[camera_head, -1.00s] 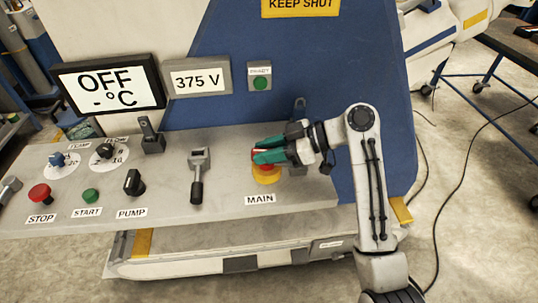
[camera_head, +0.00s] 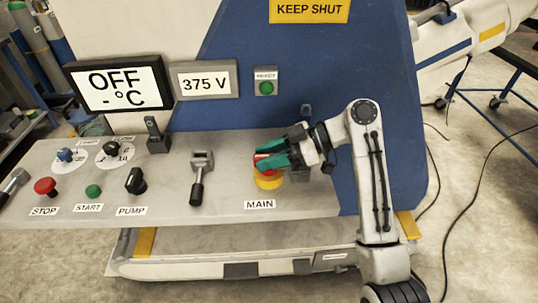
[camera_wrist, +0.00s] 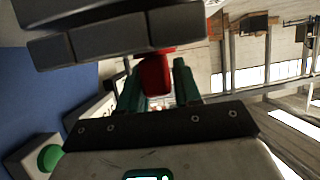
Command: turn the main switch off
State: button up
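The main switch (camera_head: 268,181) has a red handle on a round yellow base, behind the MAIN label (camera_head: 260,204) on the sloping grey panel. My gripper (camera_head: 267,157) reaches it from the right, with one green finger on each side of the red handle. In the wrist view, the red handle (camera_wrist: 155,75) fills the gap between the green fingers (camera_wrist: 156,88), and they look closed on it. The fingers hide much of the handle in the head view, so its exact angle is hard to read.
The grey panel (camera_head: 110,210) also carries a red STOP button (camera_head: 45,186), a green START button (camera_head: 93,191), a black PUMP knob (camera_head: 135,181) and a lever (camera_head: 198,180). The display (camera_head: 115,86) reads OFF; another (camera_head: 204,80) reads 375 V. A green READY light (camera_head: 266,88) is above.

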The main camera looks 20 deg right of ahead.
jog(key=shift+o, duration=1.2)
jog(key=shift+d, duration=0.1)
jog(key=b+v, duration=0.1)
jog(key=v, duration=0.9)
jog(key=shift+d, duration=0.3)
jog(key=shift+s+d+r, duration=0.1)
jog(key=shift+s, duration=0.05)
